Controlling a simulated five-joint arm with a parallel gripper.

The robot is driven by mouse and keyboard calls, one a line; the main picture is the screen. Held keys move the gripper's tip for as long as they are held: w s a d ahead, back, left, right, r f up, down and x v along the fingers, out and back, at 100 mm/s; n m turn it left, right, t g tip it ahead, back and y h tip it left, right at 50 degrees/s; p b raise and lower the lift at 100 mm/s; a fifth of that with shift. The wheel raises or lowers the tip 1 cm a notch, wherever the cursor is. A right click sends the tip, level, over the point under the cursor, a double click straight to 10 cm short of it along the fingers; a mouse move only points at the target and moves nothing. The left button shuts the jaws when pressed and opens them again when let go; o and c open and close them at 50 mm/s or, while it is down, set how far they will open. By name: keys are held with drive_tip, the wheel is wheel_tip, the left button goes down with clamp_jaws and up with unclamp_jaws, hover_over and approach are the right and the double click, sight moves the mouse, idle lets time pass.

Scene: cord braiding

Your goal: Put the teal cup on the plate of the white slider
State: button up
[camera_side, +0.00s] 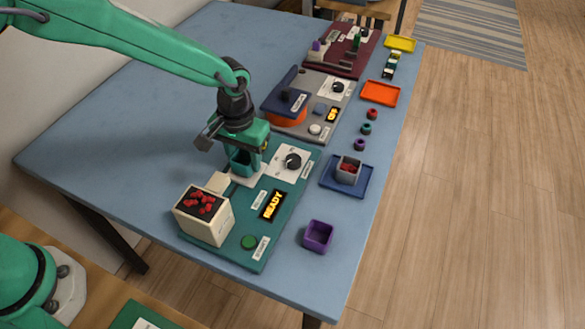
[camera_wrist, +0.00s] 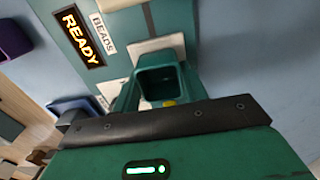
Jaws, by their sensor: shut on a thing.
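My gripper (camera_side: 241,152) is shut on the teal cup (camera_wrist: 160,76) and points down over the teal bead machine. In the wrist view the cup is a small square cup with its open top towards the camera. The white plate (camera_side: 249,179) of the slider is right below the gripper in the side view, and white also shows beside the cup in the wrist view (camera_wrist: 152,48). I cannot tell whether the cup touches the plate. A small yellow spot shows at the cup's near side. The gripper's green fingers hide much of the cup in the side view.
The cream bead box (camera_side: 205,218) with red beads stands close in front of the gripper. The machine's display (camera_side: 272,205) reads READY. A purple cup (camera_side: 318,236) and a blue tray (camera_side: 361,183) with a grey cup (camera_side: 348,168) are to the right. The table's left side is clear.

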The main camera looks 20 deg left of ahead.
drive_tip(key=shift+f, duration=0.3)
idle(0.4)
drive_tip(key=o, duration=1)
drive_tip(key=shift+o, duration=0.2)
drive_tip(key=shift+r, duration=0.15)
drive_tip(key=shift+r, duration=1.35)
drive_tip(key=shift+r, duration=0.15)
wheel_tip(320, 180, up, 8)
drive_tip(key=shift+a, duration=0.1)
